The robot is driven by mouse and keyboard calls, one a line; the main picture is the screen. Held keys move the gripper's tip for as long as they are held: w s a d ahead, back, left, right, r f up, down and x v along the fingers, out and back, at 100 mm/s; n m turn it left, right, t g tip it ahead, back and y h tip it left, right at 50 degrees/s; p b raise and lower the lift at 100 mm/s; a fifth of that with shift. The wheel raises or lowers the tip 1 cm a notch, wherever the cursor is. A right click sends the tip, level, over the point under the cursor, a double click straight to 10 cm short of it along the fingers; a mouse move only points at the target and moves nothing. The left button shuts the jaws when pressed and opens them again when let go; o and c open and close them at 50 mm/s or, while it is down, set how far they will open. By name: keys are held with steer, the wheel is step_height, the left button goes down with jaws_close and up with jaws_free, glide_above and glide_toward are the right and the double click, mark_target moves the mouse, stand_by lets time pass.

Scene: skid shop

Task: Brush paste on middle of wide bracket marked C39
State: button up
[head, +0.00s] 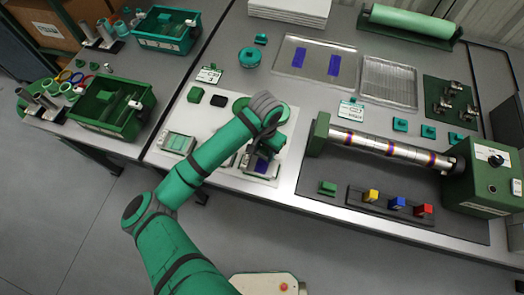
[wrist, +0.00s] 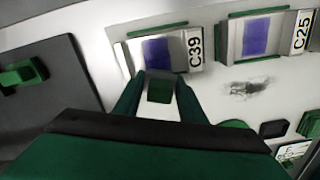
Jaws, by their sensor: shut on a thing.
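The wide bracket marked C39 (wrist: 195,48) lies on the pale board in the wrist view, with a purple patch (wrist: 157,52) in its middle. My gripper (wrist: 158,88) is shut on a dark green block-shaped tool (wrist: 158,92), seen end-on. The tool's working end is hidden. It overlaps the near edge of the bracket just below the purple patch; whether it touches cannot be told. In the head view my arm partly covers the bracket area, where a purple patch (head: 262,165) shows.
A bracket marked C25 (wrist: 301,32), also with a purple patch, lies to the right. A dark smear (wrist: 247,88) marks the board below it. Green bins (head: 110,108) stand left.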

steer(key=shift+s+a+f, duration=0.1)
steer(key=shift+s+a, duration=0.2)
steer(key=shift+s, duration=0.8)
steer(key=shift+s+a, duration=0.3)
steer(key=shift+s, duration=0.85)
steer(key=shift+s+a+f, duration=0.1)
steer(key=shift+s+a, duration=0.2)
steer(key=shift+s, duration=0.8)
steer(key=shift+s+d, duration=0.2)
steer(key=shift+d, duration=0.25)
steer(key=shift+w+d, duration=0.3)
steer(key=shift+w, duration=0.4)
steer(key=shift+w+d, duration=0.25)
steer(key=shift+w, duration=0.4)
steer(key=shift+w+d, duration=0.15)
steer(key=shift+w, duration=0.5)
steer(key=shift+c, duration=1.3)
steer(key=shift+w+d, duration=0.2)
steer(key=shift+w, duration=0.75)
jaws_close()
steer(key=shift+w+d+f, duration=0.1)
steer(key=shift+w+d, duration=0.15)
steer(key=shift+w, duration=0.35)
steer(key=shift+s+d, duration=0.1)
steer(key=shift+s, duration=0.05)
